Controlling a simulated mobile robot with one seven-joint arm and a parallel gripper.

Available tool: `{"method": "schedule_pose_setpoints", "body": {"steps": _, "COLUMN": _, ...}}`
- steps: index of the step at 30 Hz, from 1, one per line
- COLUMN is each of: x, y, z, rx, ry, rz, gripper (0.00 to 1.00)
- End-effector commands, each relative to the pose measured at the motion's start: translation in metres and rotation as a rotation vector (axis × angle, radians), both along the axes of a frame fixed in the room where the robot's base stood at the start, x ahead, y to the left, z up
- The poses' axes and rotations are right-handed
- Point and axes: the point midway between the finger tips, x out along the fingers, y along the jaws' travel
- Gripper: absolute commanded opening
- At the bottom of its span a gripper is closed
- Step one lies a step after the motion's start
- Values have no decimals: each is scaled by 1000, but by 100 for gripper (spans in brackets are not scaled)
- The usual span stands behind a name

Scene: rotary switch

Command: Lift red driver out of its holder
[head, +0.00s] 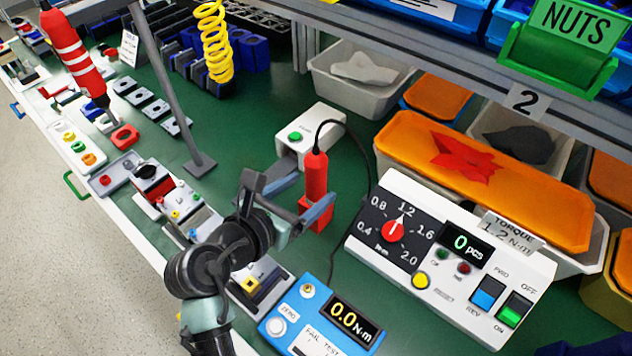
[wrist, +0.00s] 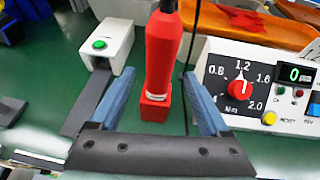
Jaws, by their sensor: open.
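The red driver (head: 316,176) stands upright in its red holder (head: 318,215) on the green bench, with a black cable rising from its top. In the wrist view the driver (wrist: 161,50) is centred, its lower end in the holder (wrist: 154,107). My gripper (head: 302,200) is at the driver's lower part, partly hiding the holder. In the wrist view my gripper (wrist: 158,105) is open, with one blue finger on each side of the driver and holder. Gaps show between the fingers and the driver.
The white torque controller (head: 450,260) with its dial stands close on the right. A white box with a green button (head: 310,135) is just behind. A blue torque tester (head: 320,320) is in front. An orange tray (head: 480,180) and a shelf edge (head: 525,100) lie behind right.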

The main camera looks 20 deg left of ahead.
Motion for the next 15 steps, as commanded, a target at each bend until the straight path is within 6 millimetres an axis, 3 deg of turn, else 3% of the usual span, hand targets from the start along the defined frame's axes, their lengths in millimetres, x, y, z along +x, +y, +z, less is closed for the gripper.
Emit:
{"method": "schedule_pose_setpoints", "body": {"steps": 7, "x": 19, "y": -4, "z": -7, "rx": 1, "ry": -1, "rz": -2, "gripper": 80}}
{"method": "schedule_pose_setpoints", "body": {"steps": 15, "x": 54, "y": -11, "z": -20, "rx": 2, "ry": 0, "rz": -1, "gripper": 80}}
